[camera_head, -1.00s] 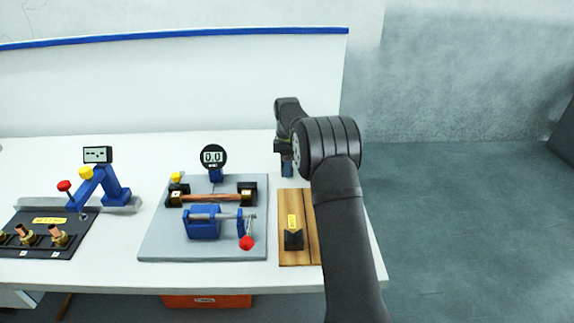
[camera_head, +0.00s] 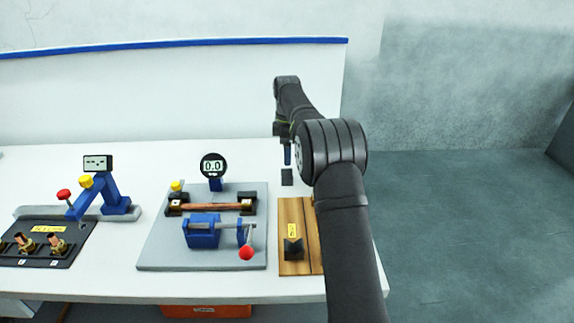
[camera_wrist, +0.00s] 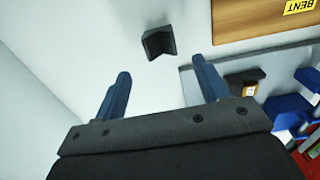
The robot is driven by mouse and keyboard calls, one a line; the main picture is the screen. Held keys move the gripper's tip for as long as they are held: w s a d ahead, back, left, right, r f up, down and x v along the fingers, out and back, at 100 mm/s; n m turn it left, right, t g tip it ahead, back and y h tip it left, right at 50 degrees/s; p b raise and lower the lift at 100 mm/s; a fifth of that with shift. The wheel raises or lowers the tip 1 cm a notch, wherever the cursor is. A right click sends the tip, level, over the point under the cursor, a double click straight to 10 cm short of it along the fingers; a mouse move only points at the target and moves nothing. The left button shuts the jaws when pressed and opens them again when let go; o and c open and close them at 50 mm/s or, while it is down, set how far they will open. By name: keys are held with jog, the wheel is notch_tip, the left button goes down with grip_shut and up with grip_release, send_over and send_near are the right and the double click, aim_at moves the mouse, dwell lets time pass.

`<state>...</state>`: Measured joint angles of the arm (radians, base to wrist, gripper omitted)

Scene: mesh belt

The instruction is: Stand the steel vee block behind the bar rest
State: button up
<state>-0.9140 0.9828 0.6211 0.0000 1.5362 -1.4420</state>
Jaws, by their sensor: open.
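A small dark vee block (camera_head: 287,177) sits on the white table just behind the wooden board (camera_head: 311,222). In the wrist view the vee block (camera_wrist: 158,43) shows its notch, free on the table, apart from the board. My gripper (camera_head: 288,160) hangs above and behind it. The wrist view shows my gripper (camera_wrist: 165,85) open, its blue fingers apart with nothing between them. Another dark notched block (camera_head: 293,249) is on the front of the board. I cannot tell for certain which part is the bar rest.
A grey plate (camera_head: 165,252) left of the board carries a copper bar (camera_head: 210,207) on black supports, a blue clamp (camera_head: 203,231) and a dial gauge (camera_head: 213,165). A black tray (camera_head: 75,240) with copper fittings is far left.

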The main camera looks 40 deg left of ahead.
aim_at(287, 173)
jog(key=shift+r, duration=1.4)
jog(key=shift+f, duration=0.1)
notch_tip(287, 173, down, 12)
jog(key=shift+r, duration=1.9)
jog(key=shift+f, duration=0.1)
